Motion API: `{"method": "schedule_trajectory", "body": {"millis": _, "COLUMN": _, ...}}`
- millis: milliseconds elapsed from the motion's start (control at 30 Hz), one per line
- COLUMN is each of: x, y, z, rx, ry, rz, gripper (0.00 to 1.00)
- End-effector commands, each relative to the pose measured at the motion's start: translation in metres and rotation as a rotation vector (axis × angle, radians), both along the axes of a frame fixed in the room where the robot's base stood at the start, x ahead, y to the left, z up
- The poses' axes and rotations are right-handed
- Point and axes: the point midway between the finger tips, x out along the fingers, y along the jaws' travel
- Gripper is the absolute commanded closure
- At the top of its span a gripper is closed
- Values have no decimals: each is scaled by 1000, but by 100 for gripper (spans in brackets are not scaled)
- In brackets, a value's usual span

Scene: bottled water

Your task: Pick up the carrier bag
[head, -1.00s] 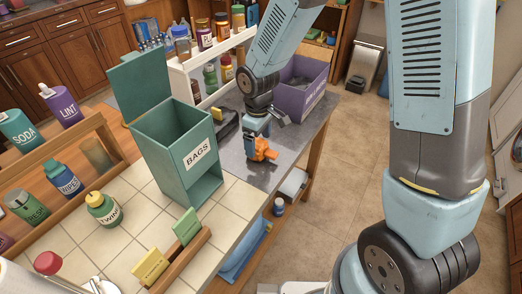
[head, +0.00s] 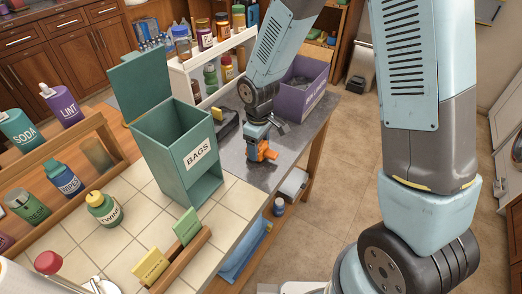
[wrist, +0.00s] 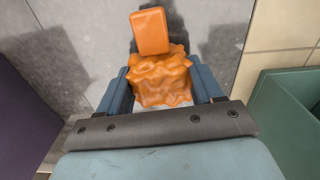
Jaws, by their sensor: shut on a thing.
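The carrier bag is an orange crumpled bundle with a flat, rounded tab on top. In the head view the carrier bag (head: 264,152) is at the dark grey counter, partly hidden by my gripper (head: 254,150). In the wrist view the carrier bag (wrist: 160,78) sits between the two blue fingers of my gripper (wrist: 162,92), one on each side. My gripper is shut on it. I cannot tell whether the bag touches the counter or is slightly above it.
A green open bin labelled BAGS (head: 182,150) stands left of my gripper on the tiled counter. A purple box (head: 303,88) is behind to the right. A black object (head: 226,122) lies close by on the grey counter (head: 232,165). The floor right of the counter is clear.

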Motion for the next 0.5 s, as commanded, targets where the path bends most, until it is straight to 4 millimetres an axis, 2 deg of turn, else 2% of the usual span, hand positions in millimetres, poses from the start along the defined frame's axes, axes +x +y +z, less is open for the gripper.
{"method": "schedule_trajectory", "body": {"millis": 133, "x": 0, "y": 0, "z": 0, "rx": 0, "ry": 0, "rz": 0, "gripper": 63}}
{"method": "schedule_trajectory", "body": {"millis": 367, "x": 0, "y": 0, "z": 1, "rx": 0, "ry": 0, "rz": -1, "gripper": 63}}
{"method": "schedule_trajectory", "body": {"millis": 500, "x": 1, "y": 0, "z": 8, "rx": 1, "ry": 0, "rz": -1, "gripper": 63}}
